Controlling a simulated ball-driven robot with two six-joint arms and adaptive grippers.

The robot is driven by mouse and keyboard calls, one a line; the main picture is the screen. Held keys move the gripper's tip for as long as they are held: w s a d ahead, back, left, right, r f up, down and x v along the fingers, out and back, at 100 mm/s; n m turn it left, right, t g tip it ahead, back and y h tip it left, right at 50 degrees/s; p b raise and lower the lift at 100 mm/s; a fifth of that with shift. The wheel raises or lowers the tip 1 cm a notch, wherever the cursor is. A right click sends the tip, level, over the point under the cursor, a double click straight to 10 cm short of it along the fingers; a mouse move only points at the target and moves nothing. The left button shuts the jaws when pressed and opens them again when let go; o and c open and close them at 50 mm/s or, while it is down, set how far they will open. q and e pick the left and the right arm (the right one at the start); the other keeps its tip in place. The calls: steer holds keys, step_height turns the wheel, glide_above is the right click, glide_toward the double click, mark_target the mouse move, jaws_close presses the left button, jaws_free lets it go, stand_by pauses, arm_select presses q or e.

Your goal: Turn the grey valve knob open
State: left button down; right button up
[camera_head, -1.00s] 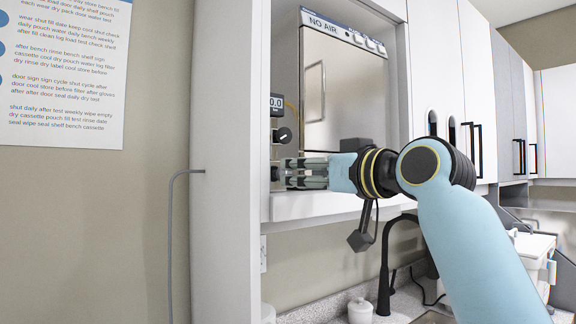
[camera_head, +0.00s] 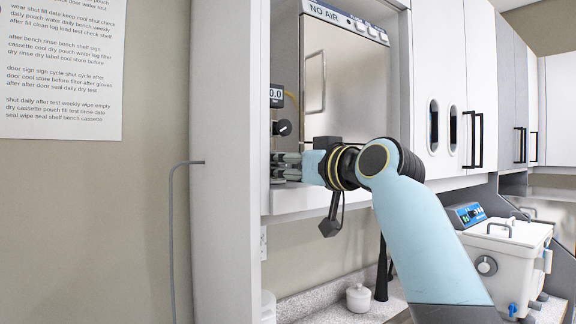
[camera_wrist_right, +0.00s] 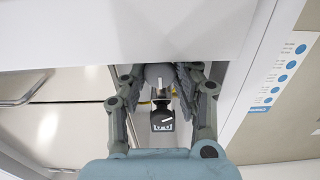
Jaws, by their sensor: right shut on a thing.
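The grey valve knob (camera_wrist_right: 158,74) shows in the right wrist view as a rounded grey shape between my fingertips. My right gripper (camera_wrist_right: 160,82) is shut on it, with one finger on each side. In the head view my right gripper (camera_head: 284,167) reaches left into the bay, low beside its left wall. There the fingers hide the grey knob, so its turn angle cannot be told. A black knob with a white mark (camera_head: 283,128) sits just above the gripper; it also shows in the wrist view (camera_wrist_right: 162,119). My left gripper is out of view.
A small display (camera_head: 276,97) is above the black knob. The autoclave (camera_head: 345,85) marked NO AIR fills the bay. The bay's white side panel (camera_head: 228,200) stands close left of the gripper. A white machine (camera_head: 505,250) stands on the counter at right.

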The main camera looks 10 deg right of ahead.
jaws_close()
steer(key=n+b, duration=0.3)
steer(key=n, duration=0.1)
steer(key=shift+f+b, duration=0.2)
steer(key=shift+b, duration=0.1)
steer(key=shift+n, duration=0.8)
steer(key=shift+r, duration=0.15)
steer(key=o, duration=0.9)
jaws_free()
steer(key=shift+s, duration=0.1)
